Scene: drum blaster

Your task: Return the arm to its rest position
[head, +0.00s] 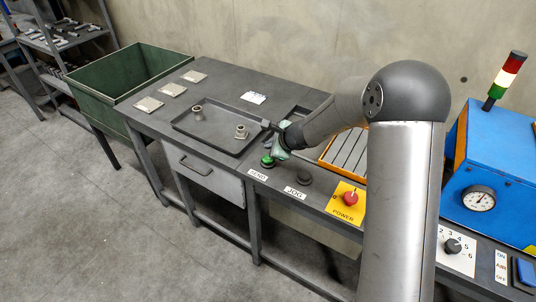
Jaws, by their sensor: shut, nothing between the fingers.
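My arm (400,190) rises at the right of the head view and bends left over the bench. My gripper (272,153) is at its far end, low over the bench beside the green button (267,162) above the SEND label. The gripper is shut, and nothing shows between its fingers. It is small and dark in this view, and I cannot tell whether it touches the button. My arm hides part of the bench behind it.
A dark tray (185,128) holds two metal fittings. A green bin (130,62) stands at the left. A black JOG button (304,178), a red POWER button (350,198) and a blue machine (500,150) with a signal tower are to the right.

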